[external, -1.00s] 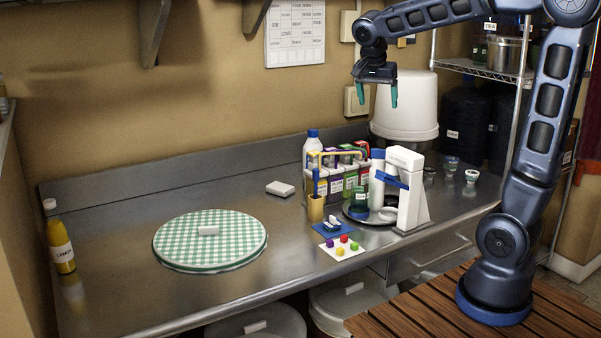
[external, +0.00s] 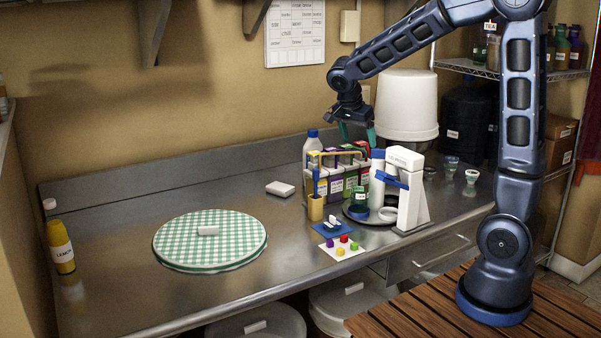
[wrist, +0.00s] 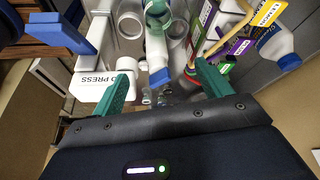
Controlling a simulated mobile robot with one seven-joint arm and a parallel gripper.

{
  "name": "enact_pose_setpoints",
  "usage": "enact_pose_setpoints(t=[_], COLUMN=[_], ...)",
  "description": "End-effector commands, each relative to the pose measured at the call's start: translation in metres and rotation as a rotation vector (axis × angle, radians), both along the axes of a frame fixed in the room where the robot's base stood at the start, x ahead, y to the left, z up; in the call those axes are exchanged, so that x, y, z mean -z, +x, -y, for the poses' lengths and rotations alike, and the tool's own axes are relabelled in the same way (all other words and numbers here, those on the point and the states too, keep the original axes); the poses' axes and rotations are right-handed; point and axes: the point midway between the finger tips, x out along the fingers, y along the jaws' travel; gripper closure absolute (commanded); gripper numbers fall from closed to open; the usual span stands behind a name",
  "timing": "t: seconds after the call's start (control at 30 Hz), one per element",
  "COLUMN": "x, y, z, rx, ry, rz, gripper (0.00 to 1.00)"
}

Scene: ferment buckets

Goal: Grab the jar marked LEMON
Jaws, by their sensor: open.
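A yellow bottle (external: 61,247) with a white label that seems to read LEMON stands upright at the far left end of the steel counter. A caddy (external: 317,162) of several cartons with coloured labels stands near the back wall. In the wrist view one carton has a yellow label (wrist: 267,12) that seems to read LEMON. My gripper (external: 357,134) is open and empty, above the right end of the caddy and far to the right of the yellow bottle. In the wrist view its green fingers (wrist: 162,72) are apart with nothing held between them.
A white press (external: 408,190) stands right of the caddy, with a white bucket (external: 407,100) behind. A blue-capped bottle (external: 311,145) stands by the caddy. The counter between cloth and yellow bottle is clear.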

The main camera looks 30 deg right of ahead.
Motion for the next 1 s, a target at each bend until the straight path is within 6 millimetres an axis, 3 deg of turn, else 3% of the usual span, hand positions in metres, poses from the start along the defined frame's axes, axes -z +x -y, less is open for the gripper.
enact_pose_setpoints(t=[0.1,0.33,0.8,1.0], x=[0.035,0.089,0.145,0.157], y=[-0.001,-0.001,0.006,0.007], z=[0.000,0.000,0.016,0.021], rx=[-0.001,0.000,0.002,-0.001], ry=[-0.003,-0.001,-0.002,-0.001], rz=[-0.005,-0.004,-0.002,-0.001], gripper=[0.23,0.23,0.23,0.23])
